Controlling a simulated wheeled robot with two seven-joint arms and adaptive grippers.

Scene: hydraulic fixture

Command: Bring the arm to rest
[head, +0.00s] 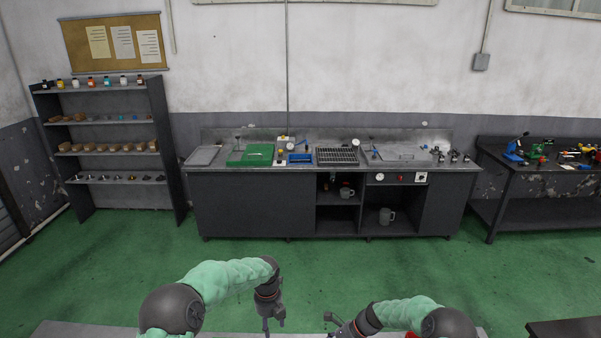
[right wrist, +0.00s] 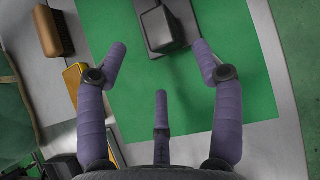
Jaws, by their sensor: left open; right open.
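My left gripper (head: 271,322) hangs down at the bottom of the head view, at the end of its pale green arm. It is open, with nothing seen between its fingers. My right gripper (head: 333,320) is low in the head view, right of the left one, and points left. In the right wrist view its purple-grey padded fingers (right wrist: 160,62) are spread and empty. A dark grey block-shaped object (right wrist: 163,28) is beyond the fingertips on a green surface (right wrist: 135,92); I see no contact with it.
A wooden-backed brush (right wrist: 53,31) and a yellow item (right wrist: 73,82) lie left of the green surface. A grey hydraulic bench (head: 254,205) stands at the wall, between a shelf (head: 112,92) and a tool table (head: 545,187). Green floor (head: 400,265) before the bench is clear.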

